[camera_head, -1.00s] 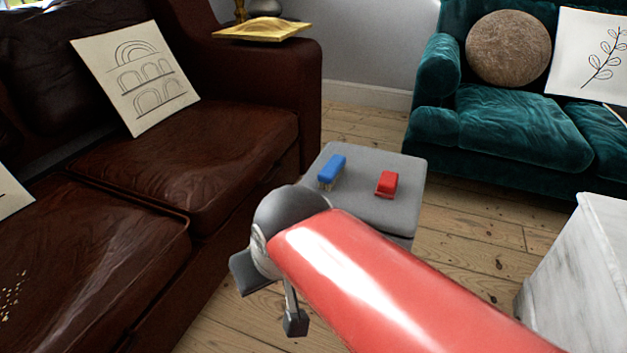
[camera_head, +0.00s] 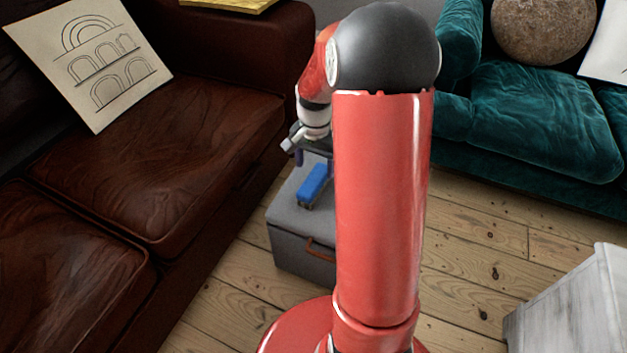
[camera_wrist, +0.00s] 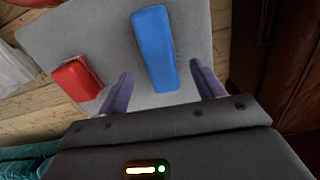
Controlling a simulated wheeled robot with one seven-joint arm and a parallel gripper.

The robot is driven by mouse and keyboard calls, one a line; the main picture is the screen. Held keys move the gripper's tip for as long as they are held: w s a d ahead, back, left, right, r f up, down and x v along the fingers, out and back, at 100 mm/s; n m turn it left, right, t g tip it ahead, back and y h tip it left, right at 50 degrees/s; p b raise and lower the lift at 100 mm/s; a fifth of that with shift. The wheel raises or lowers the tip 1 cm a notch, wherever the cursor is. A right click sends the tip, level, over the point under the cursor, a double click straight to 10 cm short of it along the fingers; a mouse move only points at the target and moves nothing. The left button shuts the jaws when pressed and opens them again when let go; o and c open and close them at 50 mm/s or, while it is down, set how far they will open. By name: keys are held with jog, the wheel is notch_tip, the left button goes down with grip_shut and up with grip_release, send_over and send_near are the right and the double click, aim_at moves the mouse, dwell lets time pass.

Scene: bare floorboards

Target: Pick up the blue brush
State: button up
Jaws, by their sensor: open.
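The blue brush (camera_head: 315,184) lies on top of a grey box-shaped ottoman (camera_head: 289,213). In the wrist view the blue brush (camera_wrist: 154,48) lies ahead of the gap between my two purple fingers, its near end reaching between their tips. My gripper (camera_wrist: 161,82) is open and empty, above the ottoman's top. In the head view my gripper (camera_head: 313,158) shows just behind the brush, partly hidden by my arm. A red brush or block (camera_wrist: 77,80) lies left of the blue brush in the wrist view. It is hidden behind my arm in the head view.
A brown leather sofa (camera_head: 205,135) stands close on the left of the ottoman, with a drawn-on cushion (camera_head: 88,60). A teal sofa (camera_head: 540,120) is at the back right. A white cabinet (camera_head: 570,305) is at the lower right. Bare floorboards (camera_head: 470,235) lie between.

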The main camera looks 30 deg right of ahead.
aim_at(314, 178)
notch_tip(314, 178, down, 7)
jog(key=shift+s+a+r+b, duration=0.1)
jog(key=shift+a+b, duration=0.05)
jog(key=shift+b, duration=0.3)
jog(key=c, duration=1.1)
jog(key=shift+r, duration=0.1)
notch_tip(314, 178, up, 20)
jog(key=p, duration=0.3)
